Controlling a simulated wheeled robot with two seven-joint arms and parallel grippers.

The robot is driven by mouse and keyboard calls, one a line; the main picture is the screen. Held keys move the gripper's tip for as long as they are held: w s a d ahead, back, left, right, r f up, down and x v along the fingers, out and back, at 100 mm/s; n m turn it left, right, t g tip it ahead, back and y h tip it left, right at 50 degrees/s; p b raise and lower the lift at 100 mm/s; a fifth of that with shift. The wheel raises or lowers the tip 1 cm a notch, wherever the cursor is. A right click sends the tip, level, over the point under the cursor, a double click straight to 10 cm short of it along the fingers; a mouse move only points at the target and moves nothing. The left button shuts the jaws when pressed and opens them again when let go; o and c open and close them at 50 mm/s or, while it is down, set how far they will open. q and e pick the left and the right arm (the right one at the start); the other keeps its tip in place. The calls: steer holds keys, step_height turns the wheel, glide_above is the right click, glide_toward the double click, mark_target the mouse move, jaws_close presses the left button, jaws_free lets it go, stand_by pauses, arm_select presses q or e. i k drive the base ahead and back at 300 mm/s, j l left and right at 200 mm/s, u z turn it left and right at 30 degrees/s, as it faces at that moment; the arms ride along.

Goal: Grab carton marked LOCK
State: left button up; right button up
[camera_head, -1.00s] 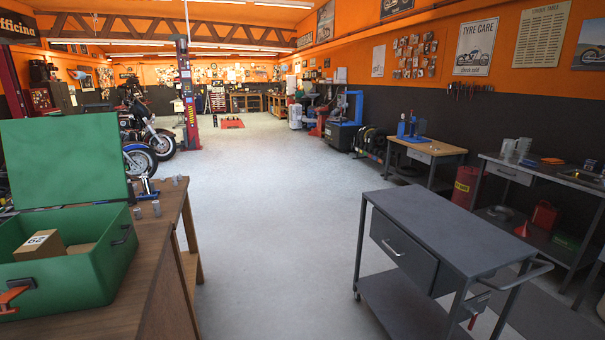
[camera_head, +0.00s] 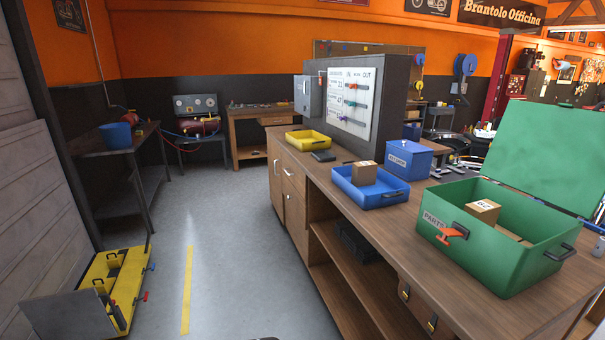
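I cannot read the word LOCK on any carton. A small brown carton (camera_head: 364,173) sits in an open blue tray (camera_head: 372,199) on the wooden workbench (camera_head: 436,240); any marking on it is too small to read. Another brown carton (camera_head: 483,211) with a white number label lies inside the open green box (camera_head: 474,252), which is marked PARTS, has its lid raised and an orange clamp-like latch (camera_head: 451,234) at its front corner. Part of a further brown surface beside that carton is hidden by the box wall. Neither of my grippers is in view.
A yellow tray (camera_head: 309,142) and a closed blue box (camera_head: 409,160) are also on the bench. A yellow case (camera_head: 118,286) stands on the floor at left. A dark table (camera_head: 118,146) is behind it. Grey floor (camera_head: 232,235) is clear before the bench.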

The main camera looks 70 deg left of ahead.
mark_target(364, 173)
steer(key=u, duration=1.75)
steer(key=z, duration=0.5)
steer(key=i+j+z, duration=0.2)
steer(key=j+z, duration=0.15)
steer(key=z, duration=0.15)
steer(key=i+j+z, duration=0.1)
steer(key=j+z, duration=0.35)
steer(key=i+j+z, duration=0.1)
steer(key=j+z, duration=0.2)
steer(key=z, duration=0.2)
